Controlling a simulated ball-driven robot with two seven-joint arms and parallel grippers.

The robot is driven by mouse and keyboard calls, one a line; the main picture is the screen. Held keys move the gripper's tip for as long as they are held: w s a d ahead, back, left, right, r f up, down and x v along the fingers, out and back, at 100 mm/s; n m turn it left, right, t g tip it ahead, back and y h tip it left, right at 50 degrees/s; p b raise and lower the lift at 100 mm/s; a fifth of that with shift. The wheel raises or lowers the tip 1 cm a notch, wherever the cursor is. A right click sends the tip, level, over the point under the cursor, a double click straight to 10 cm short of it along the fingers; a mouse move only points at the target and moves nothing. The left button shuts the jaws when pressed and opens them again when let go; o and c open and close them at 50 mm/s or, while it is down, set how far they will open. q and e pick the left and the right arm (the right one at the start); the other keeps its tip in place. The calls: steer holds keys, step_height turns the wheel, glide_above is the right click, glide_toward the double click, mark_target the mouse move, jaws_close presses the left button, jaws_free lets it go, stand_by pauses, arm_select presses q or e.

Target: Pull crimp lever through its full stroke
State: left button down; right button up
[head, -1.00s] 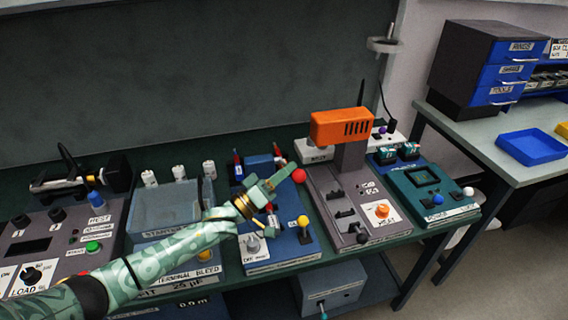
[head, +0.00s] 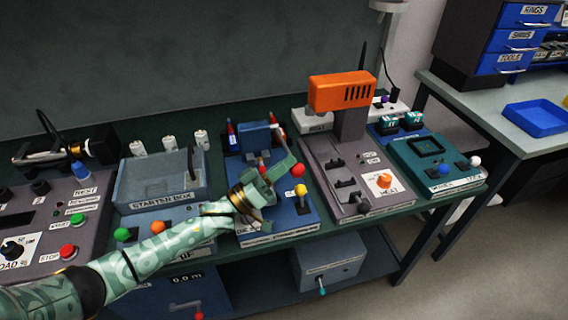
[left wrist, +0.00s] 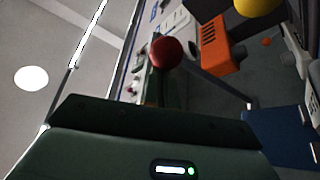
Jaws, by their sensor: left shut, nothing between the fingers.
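The blue crimp device (head: 258,138) stands on the bench in the middle of the head view. Its lever ends in a red ball knob (head: 298,170), just above and behind a yellow ball knob (head: 301,190) on the same unit. My left gripper (head: 283,166) is shut with nothing between its fingers. It is just left of the red knob; whether it touches the knob or lever cannot be told. The gripper and hand hide most of the lever. In the left wrist view the red knob (left wrist: 167,53) is beyond the dark gripper body, and the yellow knob (left wrist: 258,5) is at the top.
The starter box (head: 160,182) is left of the device, with a green knob (head: 122,234) and an orange knob (head: 158,227) in front. An orange-headed press (head: 340,92) stands close on the right. A teal unit (head: 428,164) is farther right.

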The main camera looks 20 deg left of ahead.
arm_select(q)
steer(key=s+d+r+p, duration=0.4)
steer(key=s+r+p, duration=0.3)
steer(key=s+r, duration=0.6)
steer(key=shift+s, duration=0.25)
stand_by(0.4)
